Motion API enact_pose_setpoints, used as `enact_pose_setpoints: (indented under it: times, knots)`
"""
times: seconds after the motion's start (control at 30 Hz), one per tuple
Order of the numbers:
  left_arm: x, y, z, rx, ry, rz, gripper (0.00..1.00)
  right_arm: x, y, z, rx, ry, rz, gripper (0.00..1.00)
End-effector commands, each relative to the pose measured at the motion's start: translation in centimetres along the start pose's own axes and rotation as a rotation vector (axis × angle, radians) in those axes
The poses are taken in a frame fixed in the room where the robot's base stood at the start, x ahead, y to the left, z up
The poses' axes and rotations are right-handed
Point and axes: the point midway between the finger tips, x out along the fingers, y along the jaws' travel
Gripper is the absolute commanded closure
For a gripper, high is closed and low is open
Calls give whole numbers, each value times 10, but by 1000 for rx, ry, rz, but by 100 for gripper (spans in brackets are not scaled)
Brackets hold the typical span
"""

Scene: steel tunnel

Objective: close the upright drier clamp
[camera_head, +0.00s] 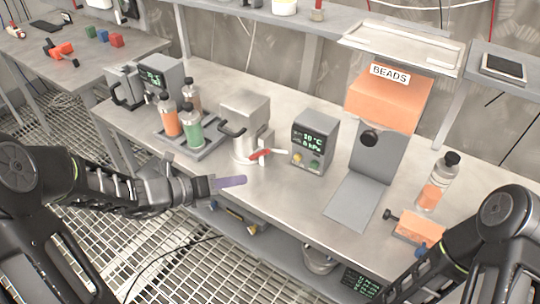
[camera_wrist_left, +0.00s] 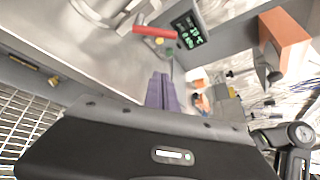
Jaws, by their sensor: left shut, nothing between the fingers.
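The upright drier (camera_head: 245,125) is a steel vessel with a boxy top and a dark side handle, standing mid-bench. Its clamp has a red lever (camera_head: 260,154) at the lower right side, sticking out sideways with a pale tip. The red lever also shows in the left wrist view (camera_wrist_left: 154,33), beyond the fingertips. My left gripper (camera_head: 230,182) has purple fingers, shut and empty, in front of and below the drier, apart from the lever. The fingers show together in the left wrist view (camera_wrist_left: 162,92). My right arm is at lower right; its gripper is not visible.
A grey display box (camera_head: 314,140) stands just right of the lever. A bottle tray (camera_head: 207,139) is to the left. A folded grey plate (camera_head: 355,200), an orange BEADS box (camera_head: 388,102) and an orange-filled bottle (camera_head: 437,185) are to the right.

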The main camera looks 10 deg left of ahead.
Motion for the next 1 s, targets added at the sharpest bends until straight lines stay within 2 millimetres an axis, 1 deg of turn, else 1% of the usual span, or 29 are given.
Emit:
enact_pose_setpoints:
  times: [0.03,0.13,0.43,0.57,0.67,0.77,0.87,1.0]
  knots:
    - [0,2,1,-37,-1,7,100,0,0,0,0,0,0,64]
    - [0,2,1,-74,1,8,100,0,0,0,0,0,0,64]
    - [1,2,1,-73,2,5,100,0,0,0,0,0,0,64]
    - [6,2,0,-73,3,5,100,0,0,0,0,0,0,64]
    - [15,2,0,-72,4,4,100,0,0,0,0,0,0,64]
    - [28,1,0,-72,5,2,100,1,0,0,0,0,0,64]
    - [46,1,0,-72,5,2,100,1,0,0,0,0,0,64]
    - [75,1,-1,-71,6,1,100,1,0,0,0,0,0,64]
